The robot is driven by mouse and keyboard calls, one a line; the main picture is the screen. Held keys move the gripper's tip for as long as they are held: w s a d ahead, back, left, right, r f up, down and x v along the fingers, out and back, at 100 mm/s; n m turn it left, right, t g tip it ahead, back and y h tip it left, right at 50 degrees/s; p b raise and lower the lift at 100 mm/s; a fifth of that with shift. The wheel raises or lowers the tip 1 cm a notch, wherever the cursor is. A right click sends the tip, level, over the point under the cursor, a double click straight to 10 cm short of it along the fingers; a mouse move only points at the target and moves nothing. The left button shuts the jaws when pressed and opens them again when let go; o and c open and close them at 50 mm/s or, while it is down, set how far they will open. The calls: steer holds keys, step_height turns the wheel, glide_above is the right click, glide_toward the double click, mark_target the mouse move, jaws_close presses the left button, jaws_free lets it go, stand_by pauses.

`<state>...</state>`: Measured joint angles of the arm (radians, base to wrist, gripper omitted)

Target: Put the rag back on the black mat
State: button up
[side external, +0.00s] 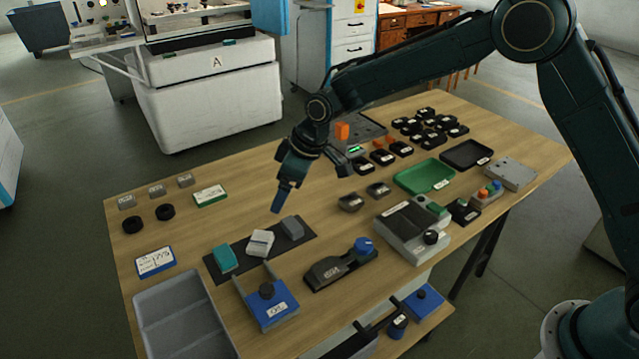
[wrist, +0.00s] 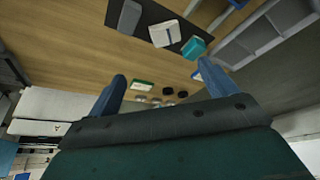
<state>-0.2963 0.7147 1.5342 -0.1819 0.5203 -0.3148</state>
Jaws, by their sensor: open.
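A black mat (side external: 239,249) lies on the wooden table, left of centre at the front; part of it also shows at the top of the wrist view (wrist: 151,12). On it are a teal block-like item (side external: 224,258), a pale folded item (side external: 260,243) that looks like the rag, and a grey block (side external: 292,227). In the wrist view the pale item (wrist: 164,34) lies askew and seems to reach over one mat edge. My gripper (side external: 277,208) is open and empty, above the table behind the mat; its fingers also show in the wrist view (wrist: 160,86).
A grey divided tray (side external: 180,318) and a blue fixture (side external: 270,305) stand in front of the mat. A dark device with a blue knob (side external: 340,265) is to its right. A green-edged card (side external: 210,196) and black rings (side external: 165,212) lie behind left. Bare table surrounds the mat's back.

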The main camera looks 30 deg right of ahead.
steer(key=s+d+r+m+t+h, duration=0.1)
steer(key=s+d+r+m, duration=0.1)
steer(key=s+d+r, duration=0.6)
steer(key=s+d+r+m, duration=0.2)
steer(key=s+d+r, duration=0.4)
steer(key=r, duration=0.4)
steer(key=s+d+m+h, duration=0.1)
steer(key=s+d+m, duration=0.1)
steer(key=s, duration=1)
steer(key=s+d+m+t+h, duration=0.1)
steer(key=s+d, duration=0.4)
steer(key=s, duration=0.6)
steer(key=shift+s+d+r+m, duration=0.2)
steer(key=shift+s+m, duration=0.2)
steer(key=shift+m, duration=0.3)
